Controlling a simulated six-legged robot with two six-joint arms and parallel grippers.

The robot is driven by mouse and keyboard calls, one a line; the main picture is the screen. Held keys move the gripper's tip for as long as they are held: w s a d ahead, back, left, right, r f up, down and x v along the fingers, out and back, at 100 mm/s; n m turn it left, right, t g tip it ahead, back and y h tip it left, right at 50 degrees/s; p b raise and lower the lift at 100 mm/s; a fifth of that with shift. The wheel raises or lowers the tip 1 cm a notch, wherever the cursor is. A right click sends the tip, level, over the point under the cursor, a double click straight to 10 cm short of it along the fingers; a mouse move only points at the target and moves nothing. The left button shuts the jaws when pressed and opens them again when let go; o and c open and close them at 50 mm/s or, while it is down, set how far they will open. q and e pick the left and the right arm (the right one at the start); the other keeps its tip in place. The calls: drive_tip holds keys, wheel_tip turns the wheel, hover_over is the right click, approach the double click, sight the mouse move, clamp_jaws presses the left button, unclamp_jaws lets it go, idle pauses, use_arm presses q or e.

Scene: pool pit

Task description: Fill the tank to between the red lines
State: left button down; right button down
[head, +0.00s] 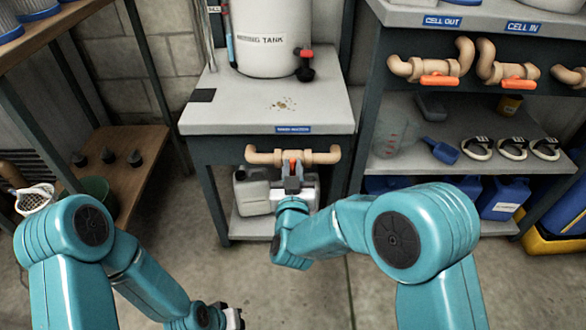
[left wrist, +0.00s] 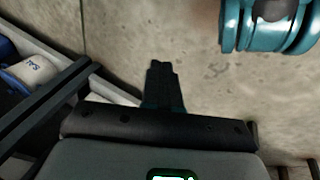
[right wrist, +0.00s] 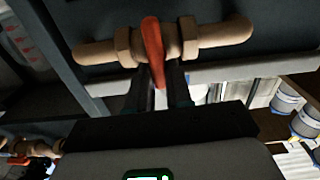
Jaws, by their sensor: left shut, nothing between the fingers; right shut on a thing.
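The white tank (head: 272,40), with a label ending in "TANK", stands on a grey-topped bench (head: 325,100). Its top is cut off and I see no red lines on it. A thin upright tube (head: 229,40) with blue in it runs at its left. A red-and-black valve (head: 305,65) sits at its lower right. Below the bench top is a tan pipe with a red handle (right wrist: 152,45). My right gripper (head: 293,168) is shut on that handle, which lies across the pipe. My left gripper (head: 232,312) is low over the floor, its fingers (left wrist: 160,70) shut and empty.
A grey jug (head: 254,190) stands on the bench's lower shelf, partly behind my right gripper. On the right rack are pipes with orange handles (head: 440,81), a blue scoop (head: 441,150), a clear measuring jug (head: 396,138) and blue containers (head: 503,198). A wooden shelf (head: 130,165) stands left.

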use_arm(q)
drive_tip(key=shift+s+r, duration=0.15)
drive_tip(key=shift+r, duration=0.05)
use_arm(e)
drive_tip(key=shift+a+n, duration=0.1)
drive_tip(key=shift+n, duration=0.3)
use_arm(q)
drive_tip(key=shift+s+d+r+g+p, duration=0.15)
drive_tip(key=shift+s+r+g+p, duration=0.15)
drive_tip(key=shift+s+r+p, duration=0.4)
use_arm(e)
drive_tip(key=shift+a+f+n, duration=0.1)
drive_tip(key=shift+a+n, duration=0.1)
drive_tip(key=shift+n, duration=1)
drive_tip(key=shift+a+f+n, duration=0.1)
drive_tip(key=shift+a+n, duration=0.05)
drive_tip(key=shift+n, duration=1.05)
use_arm(q)
drive_tip(key=shift+w+p, duration=0.1)
drive_tip(key=shift+p, duration=0.2)
use_arm(e)
drive_tip(key=c, duration=1.1)
unclamp_jaws()
